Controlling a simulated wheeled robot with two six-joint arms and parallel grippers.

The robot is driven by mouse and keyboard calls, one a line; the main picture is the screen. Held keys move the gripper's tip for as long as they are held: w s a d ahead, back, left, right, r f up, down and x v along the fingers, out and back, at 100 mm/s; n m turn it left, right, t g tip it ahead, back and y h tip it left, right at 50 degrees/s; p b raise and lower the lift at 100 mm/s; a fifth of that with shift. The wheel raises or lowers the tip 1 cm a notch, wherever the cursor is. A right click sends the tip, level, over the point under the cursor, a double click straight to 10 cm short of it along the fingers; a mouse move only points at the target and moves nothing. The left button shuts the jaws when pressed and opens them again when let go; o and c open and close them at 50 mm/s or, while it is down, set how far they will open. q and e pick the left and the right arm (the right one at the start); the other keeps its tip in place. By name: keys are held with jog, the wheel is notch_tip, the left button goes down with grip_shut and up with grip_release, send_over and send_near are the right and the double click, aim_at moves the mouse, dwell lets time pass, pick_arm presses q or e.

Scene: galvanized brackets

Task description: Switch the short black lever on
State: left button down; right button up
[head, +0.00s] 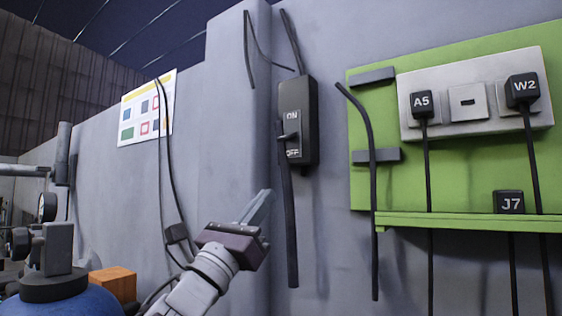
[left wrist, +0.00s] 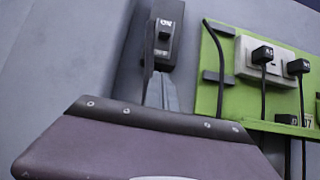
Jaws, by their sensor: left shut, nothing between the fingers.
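The short black lever (head: 288,137) sticks out from the front of a dark switch box (head: 311,120) on the grey wall. The box is marked ON at the top and OFF at the bottom; the lever lies between the two marks, nearer OFF. The lever shows small and dark in the left wrist view (left wrist: 163,36). My left gripper (head: 265,193) is shut and empty, below and to the left of the box, apart from it in the head view. In the left wrist view its fingers (left wrist: 162,78) point up toward the box. My right gripper is not in view.
A green board (head: 362,190) at right carries a grey socket plate (head: 468,101) with plugs A5 and W2; plug J7 (head: 509,203) sits on its ledge. Black cables hang near the switch box. A chart (head: 147,108), an orange block (head: 113,283) and a blue tank (head: 65,302) are at left.

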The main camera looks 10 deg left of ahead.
aim_at(287, 137)
pick_arm(q)
jog(key=p+x, duration=0.7)
jog(key=x, duration=0.3)
jog(key=shift+w+r+p, duration=0.1)
jog(key=shift+r+p, duration=0.25)
jog(key=r+p, duration=0.1)
jog(key=s+r+p, duration=0.1)
jog(key=shift+s+a+r, duration=0.2)
jog(key=shift+a+r, duration=0.05)
jog(key=shift+r, duration=0.2)
